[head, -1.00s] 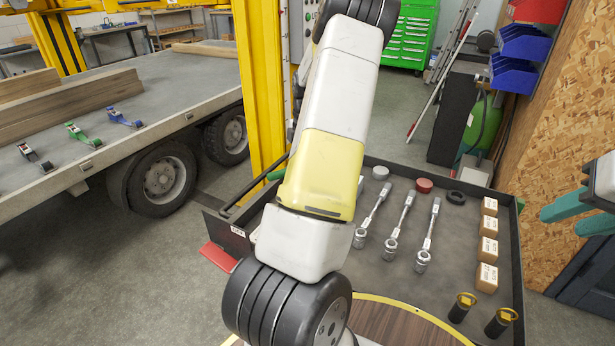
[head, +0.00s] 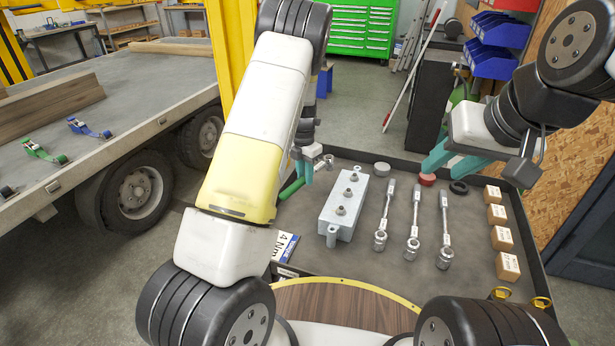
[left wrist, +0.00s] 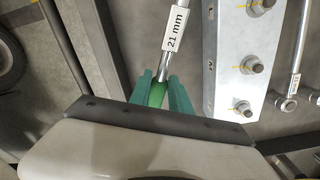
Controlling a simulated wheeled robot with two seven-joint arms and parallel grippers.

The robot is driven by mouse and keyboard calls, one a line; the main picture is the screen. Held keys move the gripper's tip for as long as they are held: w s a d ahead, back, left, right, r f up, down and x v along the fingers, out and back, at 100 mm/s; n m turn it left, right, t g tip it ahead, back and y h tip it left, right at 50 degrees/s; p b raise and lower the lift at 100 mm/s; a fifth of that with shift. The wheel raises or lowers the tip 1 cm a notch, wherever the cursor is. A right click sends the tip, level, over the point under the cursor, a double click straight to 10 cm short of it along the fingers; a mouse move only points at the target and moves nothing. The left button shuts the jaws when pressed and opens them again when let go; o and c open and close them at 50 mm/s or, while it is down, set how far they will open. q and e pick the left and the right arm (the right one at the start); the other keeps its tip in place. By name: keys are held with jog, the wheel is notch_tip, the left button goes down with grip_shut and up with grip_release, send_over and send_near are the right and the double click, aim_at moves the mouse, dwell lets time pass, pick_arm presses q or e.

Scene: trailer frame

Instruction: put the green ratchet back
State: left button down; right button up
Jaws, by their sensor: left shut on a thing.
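My left gripper (head: 304,174) is shut on the green ratchet, a tool with a green handle (head: 291,189) and a metal shaft. It holds the tool over the left side of the dark tray (head: 396,155). In the left wrist view the green handle (left wrist: 156,94) sits between the teal fingers, and the shaft bears a "21 mm" label (left wrist: 176,30). The handle's rear end is hidden there. Three silver wrenches (head: 414,222) lie side by side in the tray. My right gripper (head: 440,172) is open and appears empty above the tray's far right part.
A grey block with bolts (head: 344,207) stands in the tray, right of the held tool. Small boxes (head: 497,213) line the tray's right side. Round caps (head: 427,179) lie at the back. A trailer bed (head: 150,85) with strap ratchets (head: 45,152) is at left.

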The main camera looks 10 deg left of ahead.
pick_arm(q)
jog(key=shift+f, duration=2.95)
jog(key=shift+f, duration=0.1)
jog(key=c, duration=1.2)
grip_release()
